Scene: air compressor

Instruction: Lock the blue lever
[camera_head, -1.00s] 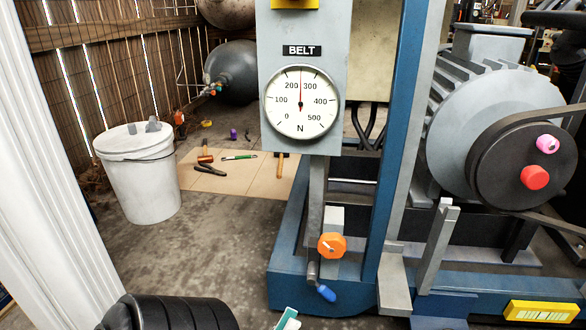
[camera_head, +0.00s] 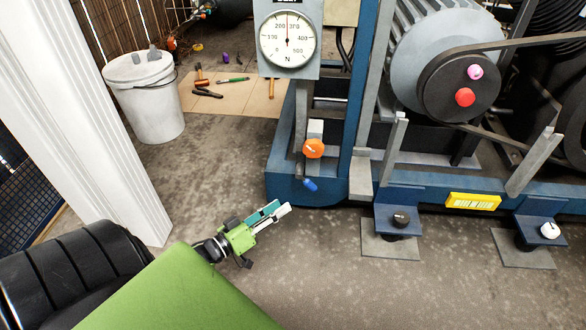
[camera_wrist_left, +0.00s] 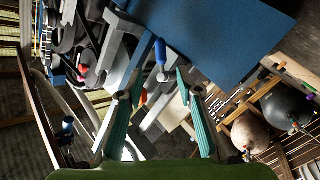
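The blue lever (camera_head: 310,185) hangs at the lower front of the blue machine frame, below an orange knob (camera_head: 313,148). Its handle tilts down to the right. My left gripper (camera_head: 279,208) is below and left of the lever, apart from it, its fingers pointing up and right. In the left wrist view the two teal-padded fingers (camera_wrist_left: 157,88) are spread wide with nothing between the pads. The blue lever handle (camera_wrist_left: 160,51) shows beyond the fingertips, roughly centred in the gap. The orange knob (camera_wrist_left: 143,97) is partly hidden there. My right gripper is not in view.
The belt gauge (camera_head: 287,38) is above the lever. A motor pulley (camera_head: 455,90) with belt is at the right. Frame feet with a black knob (camera_head: 401,218) and a white knob (camera_head: 550,230) stand on the floor. A white bucket (camera_head: 147,105) is at left. The floor before the lever is clear.

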